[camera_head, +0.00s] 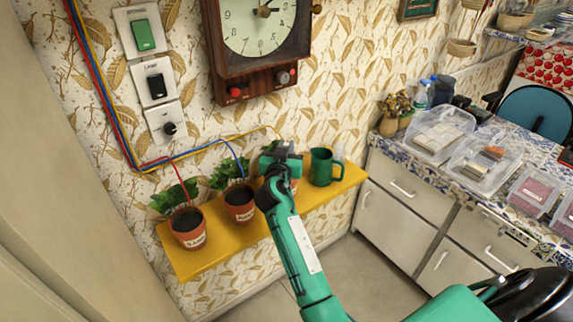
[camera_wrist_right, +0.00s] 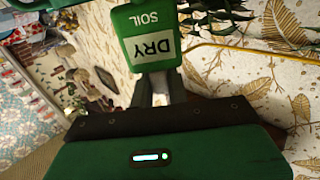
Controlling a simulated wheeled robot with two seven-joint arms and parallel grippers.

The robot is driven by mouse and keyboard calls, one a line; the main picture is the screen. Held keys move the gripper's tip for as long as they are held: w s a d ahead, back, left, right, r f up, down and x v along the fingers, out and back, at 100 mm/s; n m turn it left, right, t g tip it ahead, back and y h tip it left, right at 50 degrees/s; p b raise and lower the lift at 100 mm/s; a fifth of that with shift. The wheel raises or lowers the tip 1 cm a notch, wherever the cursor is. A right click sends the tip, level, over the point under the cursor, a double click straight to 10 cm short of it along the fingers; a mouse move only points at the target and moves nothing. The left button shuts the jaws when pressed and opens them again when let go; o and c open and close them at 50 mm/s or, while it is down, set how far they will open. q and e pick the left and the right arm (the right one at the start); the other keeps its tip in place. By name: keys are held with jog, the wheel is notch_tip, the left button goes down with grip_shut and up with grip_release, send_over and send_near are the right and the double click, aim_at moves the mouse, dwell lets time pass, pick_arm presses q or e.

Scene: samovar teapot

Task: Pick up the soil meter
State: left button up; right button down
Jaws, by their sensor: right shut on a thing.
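The soil meter (camera_wrist_right: 148,38) is green with a white label reading "DRY SOIL", turned upside down in the right wrist view. My right gripper (camera_wrist_right: 160,92) is shut on it, with the meter between the fingertips. In the head view my right gripper (camera_head: 281,163) is over the right part of the yellow shelf, in front of the third plant pot. It largely hides that pot, and I cannot clearly make out the meter there. My left gripper is not in view.
The yellow shelf (camera_head: 196,264) holds potted plants (camera_head: 188,231) (camera_head: 240,206) with coloured wires, and a green mug (camera_head: 322,168) just right of my gripper. A wall clock (camera_head: 262,40) hangs above. A tiled counter (camera_head: 452,168) with plastic boxes stands right.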

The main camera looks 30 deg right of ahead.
jog(key=shift+d+f, duration=0.1)
jog(key=shift+r, duration=0.5)
pick_arm(q)
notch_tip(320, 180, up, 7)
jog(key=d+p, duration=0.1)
jog(key=p, duration=0.6)
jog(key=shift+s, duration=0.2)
pick_arm(e)
notch_tip(320, 180, up, 30)
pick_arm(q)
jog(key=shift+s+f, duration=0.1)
